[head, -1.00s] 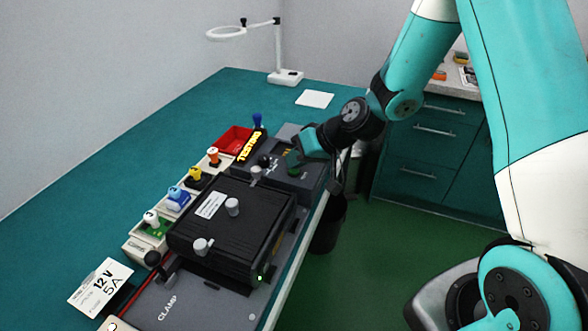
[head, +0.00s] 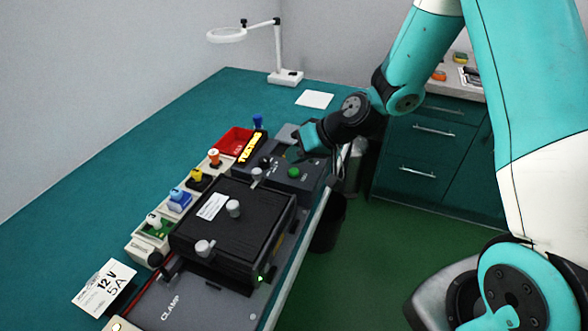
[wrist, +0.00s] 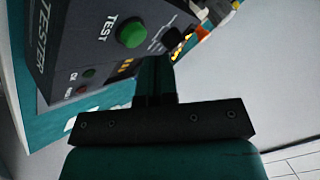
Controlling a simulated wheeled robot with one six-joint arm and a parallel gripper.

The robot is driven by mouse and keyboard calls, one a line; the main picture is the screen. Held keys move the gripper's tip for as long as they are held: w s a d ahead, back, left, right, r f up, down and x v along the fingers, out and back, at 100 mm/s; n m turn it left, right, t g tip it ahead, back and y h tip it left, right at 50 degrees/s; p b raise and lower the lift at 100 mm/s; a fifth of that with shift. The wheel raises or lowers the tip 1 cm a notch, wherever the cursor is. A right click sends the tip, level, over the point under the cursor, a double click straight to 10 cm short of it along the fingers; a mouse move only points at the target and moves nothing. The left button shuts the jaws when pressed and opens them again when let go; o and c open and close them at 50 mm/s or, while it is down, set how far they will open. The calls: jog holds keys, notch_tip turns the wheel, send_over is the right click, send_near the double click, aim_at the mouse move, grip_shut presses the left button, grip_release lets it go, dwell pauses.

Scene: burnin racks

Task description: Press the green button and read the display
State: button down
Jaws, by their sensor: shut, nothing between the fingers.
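The green button (head: 293,172) sits on top of the dark tester box (head: 312,182) at the bench's right edge. It also shows in the wrist view, a round green cap (wrist: 132,33) beside the word TEST. The black display (head: 250,147) stands behind the box with glowing yellow letters; they look like TESTING, though they are small and slanted. My gripper (head: 300,141) is shut and empty, just behind and above the button, apart from it. In the wrist view its closed fingers (wrist: 156,75) lie below the button and partly hide the box's edge.
A black clamped unit (head: 240,220) with grey knobs stands in front of the tester. Left of it is a row of coloured plugs (head: 179,200); a red bin (head: 232,141) stands behind. The bench's left side is clear.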

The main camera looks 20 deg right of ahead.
aim_at(296, 169)
jog(key=shift+r+p, duration=1.75)
jog(key=shift+r, duration=0.8)
jog(key=s+a+r+n+g, duration=0.4)
jog(key=s+a+r, duration=0.2)
jog(key=s+r, duration=0.6)
jog(key=s+r+n+g+h, duration=0.1)
jog(key=s+r+h, duration=0.2)
jog(key=s, duration=1.1)
jog(key=shift+s+d+g, duration=0.2)
jog(key=shift+d+g, duration=0.1)
jog(key=shift+d, duration=0.1)
dwell(2.5)
